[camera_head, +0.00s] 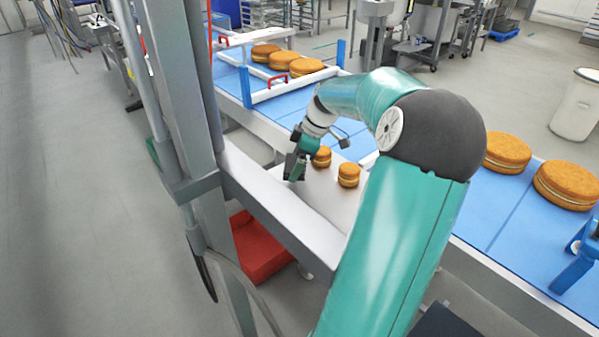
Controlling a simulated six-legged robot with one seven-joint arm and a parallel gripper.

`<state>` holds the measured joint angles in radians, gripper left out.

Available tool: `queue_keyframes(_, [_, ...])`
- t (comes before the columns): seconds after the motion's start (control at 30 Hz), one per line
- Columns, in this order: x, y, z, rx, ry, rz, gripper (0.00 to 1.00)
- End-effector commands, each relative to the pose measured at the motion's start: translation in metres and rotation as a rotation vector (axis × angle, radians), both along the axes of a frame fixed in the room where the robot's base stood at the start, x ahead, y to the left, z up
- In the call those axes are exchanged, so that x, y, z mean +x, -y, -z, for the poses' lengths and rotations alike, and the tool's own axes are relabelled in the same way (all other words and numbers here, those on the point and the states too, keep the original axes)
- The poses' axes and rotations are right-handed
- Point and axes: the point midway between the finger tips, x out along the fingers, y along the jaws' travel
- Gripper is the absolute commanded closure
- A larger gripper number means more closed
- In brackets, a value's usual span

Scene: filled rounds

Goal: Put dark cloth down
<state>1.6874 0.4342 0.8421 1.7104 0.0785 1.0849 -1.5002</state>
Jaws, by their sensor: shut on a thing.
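My gripper (297,163) points down at the end of my teal arm, over the left end of a light grey surface (318,193). It is shut on a small dark grey-green piece, which I take to be the dark cloth (295,172). The cloth is small in view and partly hidden by the fingers. It is at or just above the grey surface; I cannot tell whether it touches.
Two small filled rounds, one (322,157) close right of my gripper and another (348,176) farther right, sit on the grey surface. Larger rounds (507,152) lie on the blue belt (482,205). A metal post (178,90) stands left. A red bin (258,250) is below.

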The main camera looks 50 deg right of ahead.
Motion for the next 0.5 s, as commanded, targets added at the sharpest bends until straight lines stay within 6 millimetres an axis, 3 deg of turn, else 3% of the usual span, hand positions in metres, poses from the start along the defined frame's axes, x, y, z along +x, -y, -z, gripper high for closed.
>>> queue_keyframes(0.3, [-0.006, 0.003, 0.038, 0.002, 0.000, -0.002, 0.31])
queue_keyframes(0.5, [-0.006, 0.003, 0.039, -0.001, 0.001, -0.001, 0.31])
